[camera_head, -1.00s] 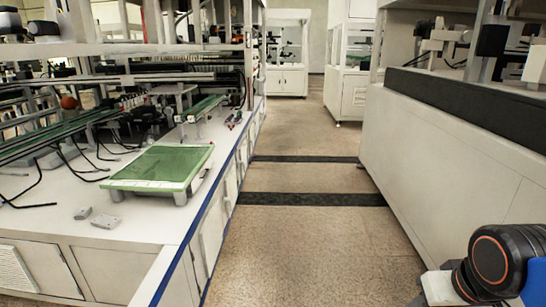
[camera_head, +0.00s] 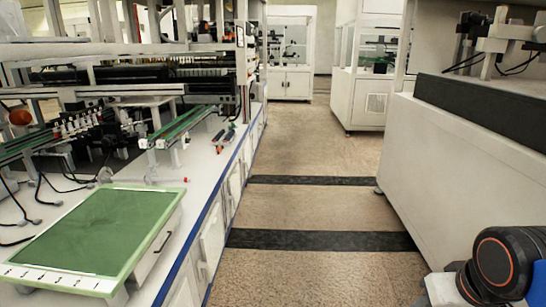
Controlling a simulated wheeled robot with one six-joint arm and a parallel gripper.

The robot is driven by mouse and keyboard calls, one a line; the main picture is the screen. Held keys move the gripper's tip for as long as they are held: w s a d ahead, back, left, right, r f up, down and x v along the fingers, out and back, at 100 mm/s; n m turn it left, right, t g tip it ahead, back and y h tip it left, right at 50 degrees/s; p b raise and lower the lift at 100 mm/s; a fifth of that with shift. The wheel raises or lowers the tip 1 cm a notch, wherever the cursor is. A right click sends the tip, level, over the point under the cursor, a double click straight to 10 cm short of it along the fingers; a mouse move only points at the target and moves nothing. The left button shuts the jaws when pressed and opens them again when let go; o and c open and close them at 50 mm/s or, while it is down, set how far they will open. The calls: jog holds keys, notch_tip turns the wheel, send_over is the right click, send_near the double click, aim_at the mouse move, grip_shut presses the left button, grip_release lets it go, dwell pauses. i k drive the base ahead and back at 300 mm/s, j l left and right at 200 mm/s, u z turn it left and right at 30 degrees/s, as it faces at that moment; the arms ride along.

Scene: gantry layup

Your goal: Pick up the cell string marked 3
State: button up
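No cell string marked 3 can be made out. A green framed panel (camera_head: 105,228) lies on the white bench at the lower left. A pale strip (camera_head: 62,279) along its near edge carries several small dark marks, too small to read. A metal handle-like piece shows on the panel's right side. My gripper is out of view; only a dark joint of my arm with an orange ring shows at the lower right.
The white bench (camera_head: 190,190) with a blue edge runs along the left, holding green rails (camera_head: 185,125), cables and small tools. A white cabinet (camera_head: 470,160) stands on the right. The speckled aisle floor (camera_head: 295,205) between them is clear, with dark strips across it.

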aim_at(217, 138)
jog(key=i, duration=1.7)
jog(key=i+l+u, duration=0.2)
jog(key=i+u, duration=0.3)
jog(key=i, duration=0.3)
jog(key=i+l+u, duration=0.5)
jog(key=i, duration=0.25)
jog(key=i+l+u, duration=0.5)
jog(key=l, duration=0.3)
jog(key=i, duration=0.1)
